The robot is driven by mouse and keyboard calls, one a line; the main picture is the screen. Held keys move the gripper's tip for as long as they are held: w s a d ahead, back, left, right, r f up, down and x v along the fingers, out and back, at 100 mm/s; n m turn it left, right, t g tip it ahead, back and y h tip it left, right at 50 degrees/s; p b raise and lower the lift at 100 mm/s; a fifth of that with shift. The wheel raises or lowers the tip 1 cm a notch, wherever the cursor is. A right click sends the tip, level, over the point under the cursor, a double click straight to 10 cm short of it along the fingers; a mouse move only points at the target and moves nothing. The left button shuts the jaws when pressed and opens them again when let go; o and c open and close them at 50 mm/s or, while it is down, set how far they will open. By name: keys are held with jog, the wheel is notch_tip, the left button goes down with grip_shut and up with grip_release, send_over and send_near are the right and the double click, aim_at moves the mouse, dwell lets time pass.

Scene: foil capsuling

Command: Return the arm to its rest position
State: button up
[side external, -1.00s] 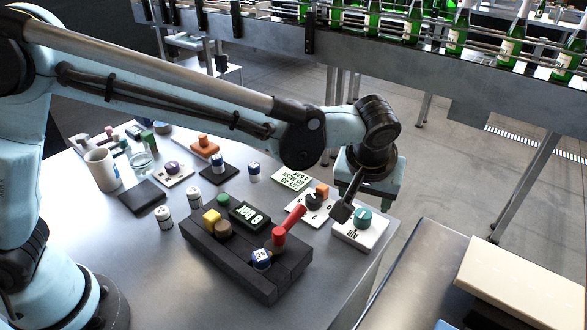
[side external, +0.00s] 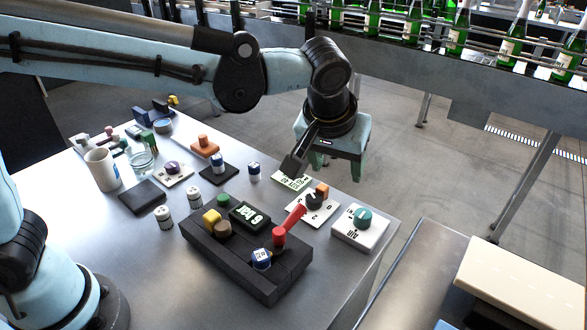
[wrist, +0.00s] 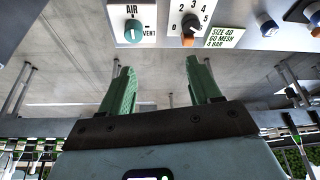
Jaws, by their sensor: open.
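My gripper (side external: 336,168) is raised above the far right part of the metal table (side external: 120,240) in the side view. Its green fingers point down, apart and empty. In the wrist view the two green fingers (wrist: 158,88) are spread with nothing between them. The gripper is clear of the objects below it. My arm reaches across the top of the side view from the left.
A black block (side external: 222,252) carries knobs, a display and a red lever (side external: 279,236). A white box with a teal knob (side external: 363,217) stands right of it. A mug (side external: 101,170) and glass jar (side external: 142,161) stand left. A bottle conveyor (side external: 450,72) runs behind.

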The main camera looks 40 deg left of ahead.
jog(key=s+a+f+m+t, duration=0.1)
jog(key=s+a, duration=0.5)
jog(key=a, duration=0.4)
jog(key=s+a+f+m+t, duration=0.1)
jog(key=s+a, duration=0.5)
jog(key=a, duration=0.4)
jog(key=shift+s+m+t+h, duration=0.15)
jog(key=shift+m+t+h, duration=0.15)
jog(key=shift+h, duration=0.1)
